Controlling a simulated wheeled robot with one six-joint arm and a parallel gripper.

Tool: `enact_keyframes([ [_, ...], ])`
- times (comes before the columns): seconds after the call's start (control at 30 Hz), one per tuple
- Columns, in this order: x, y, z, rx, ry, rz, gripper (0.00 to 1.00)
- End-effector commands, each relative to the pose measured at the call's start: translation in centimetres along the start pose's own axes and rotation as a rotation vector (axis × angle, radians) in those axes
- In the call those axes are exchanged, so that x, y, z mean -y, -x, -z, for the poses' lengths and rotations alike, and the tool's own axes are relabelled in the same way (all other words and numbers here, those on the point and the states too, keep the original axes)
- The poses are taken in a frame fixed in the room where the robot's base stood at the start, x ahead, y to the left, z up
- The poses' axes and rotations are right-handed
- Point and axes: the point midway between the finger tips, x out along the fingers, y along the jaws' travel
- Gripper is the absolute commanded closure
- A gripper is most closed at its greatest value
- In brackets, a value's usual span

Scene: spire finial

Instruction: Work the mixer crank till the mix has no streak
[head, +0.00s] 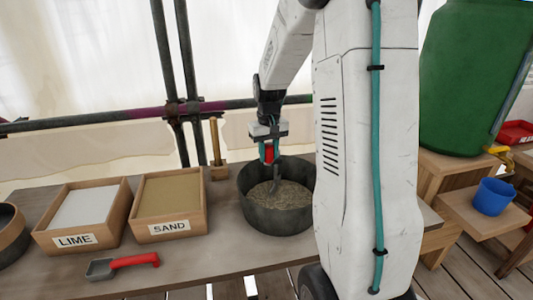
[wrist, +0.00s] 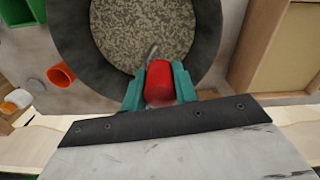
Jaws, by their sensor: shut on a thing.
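The dark round tub (head: 262,215) stands on the bench and holds a speckled grey-tan mix (head: 285,196). In the wrist view the mix (wrist: 145,35) shows fine light and dark flecks all over its visible part, with no broad streak. My gripper (head: 269,151) is shut on a red handle (wrist: 159,82) above the tub's far side. A grey metal part (head: 277,172) runs down from the handle towards the mix. I cannot tell from its shape whether it is a crank. My arm column hides the tub's right edge in the head view.
Left of the tub stand the SAND box (head: 169,229) and the LIME box (head: 75,240). A red-handled scoop (head: 122,264) lies in front of them. A wooden upright tool (head: 216,150) stands behind. A blue cup (head: 492,197) and green barrel (head: 472,75) are at right.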

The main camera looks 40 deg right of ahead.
Motion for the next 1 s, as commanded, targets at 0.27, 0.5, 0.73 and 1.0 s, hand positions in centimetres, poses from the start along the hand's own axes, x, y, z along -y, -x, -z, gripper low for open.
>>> enact_keyframes([
  [0.27,0.1,0.1,0.1,-0.004,0.003,-0.001,0.49],
  [0.5,0.1,0.8,0.2,-0.006,0.003,-0.001,0.49],
  [0.73,0.1,4.6,0.2,-0.007,0.003,-0.002,0.49],
  [1.0,0.1,7.7,0.2,-0.006,0.003,-0.001,0.49],
])
